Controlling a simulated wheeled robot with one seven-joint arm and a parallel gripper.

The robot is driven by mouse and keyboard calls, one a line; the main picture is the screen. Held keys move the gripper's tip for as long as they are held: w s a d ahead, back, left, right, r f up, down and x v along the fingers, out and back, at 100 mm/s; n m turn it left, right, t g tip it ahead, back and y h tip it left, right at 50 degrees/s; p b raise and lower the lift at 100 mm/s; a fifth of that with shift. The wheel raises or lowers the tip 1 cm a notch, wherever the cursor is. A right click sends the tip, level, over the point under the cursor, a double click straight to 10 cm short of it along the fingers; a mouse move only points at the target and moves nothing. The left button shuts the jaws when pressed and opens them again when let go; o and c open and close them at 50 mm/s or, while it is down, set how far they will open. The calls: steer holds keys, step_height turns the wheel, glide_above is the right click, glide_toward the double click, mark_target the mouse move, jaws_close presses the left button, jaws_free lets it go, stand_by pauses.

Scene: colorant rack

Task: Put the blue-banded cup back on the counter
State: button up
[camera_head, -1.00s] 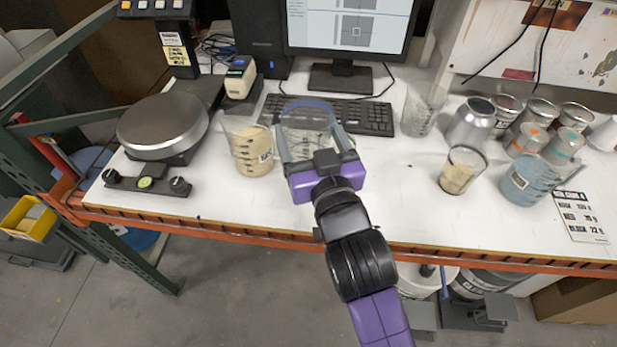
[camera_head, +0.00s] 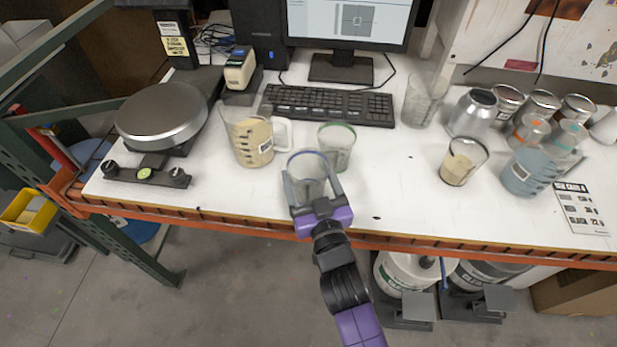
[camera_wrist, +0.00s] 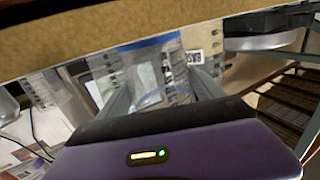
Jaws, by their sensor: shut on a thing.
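The blue-banded cup (camera_head: 308,165) is clear, with a blue rim line, and stands roughly upright between the fingers of my gripper (camera_head: 311,184). My gripper is shut on it near the counter's front edge. In the wrist view, the cup (camera_wrist: 150,72) shows blue bands at both ends between the two grey fingers. The white counter (camera_head: 400,205) lies under and behind it. I cannot tell whether the cup's base touches the counter; my purple gripper body hides part of it.
A green-rimmed cup (camera_head: 337,148) stands just behind, to the right. A beige-filled pitcher (camera_head: 252,140) is to the left, beside a round scale (camera_head: 162,115). A small beige cup (camera_head: 461,163) and blue-grey pitcher (camera_head: 527,172) stand right. Counter between is clear.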

steer(key=shift+f, duration=0.2)
steer(key=o, duration=1.5)
steer(key=shift+c, duration=0.2)
